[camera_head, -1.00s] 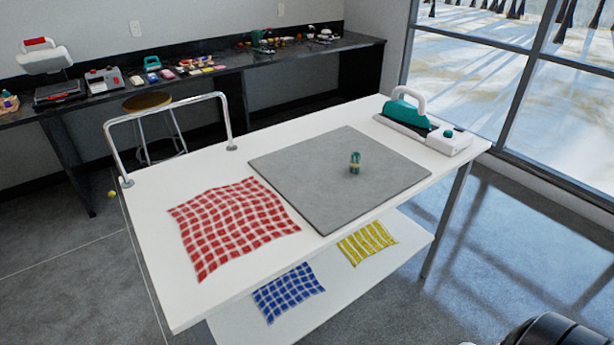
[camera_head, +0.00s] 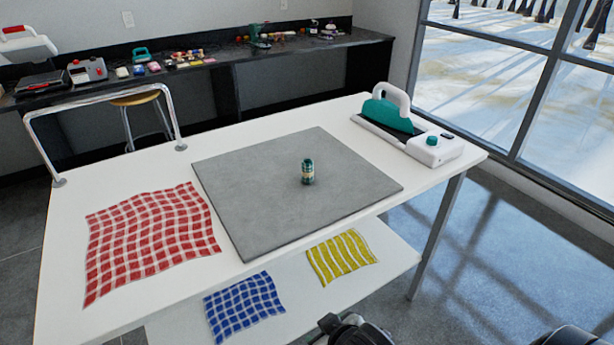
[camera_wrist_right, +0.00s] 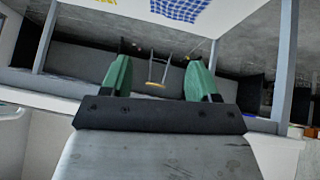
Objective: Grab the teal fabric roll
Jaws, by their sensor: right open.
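The teal fabric roll (camera_head: 308,172) is a small upright roll with a pale band. It stands on the grey mat (camera_head: 240,215) on the white table, in the head view. My right gripper (camera_wrist_right: 160,80) shows in the right wrist view with its two green fingers spread apart and nothing between them. It faces the space under the table, away from the roll. In the head view only dark parts of my own body show at the bottom edge. My left gripper is not identifiable in either view.
A red checked cloth (camera_head: 150,240) lies left of the mat. A teal and white iron-like machine (camera_head: 405,125) stands at the table's right end. A metal rail (camera_head: 100,103) rises at the back left. Blue (camera_head: 243,304) and yellow (camera_head: 340,257) cloths lie on the lower shelf.

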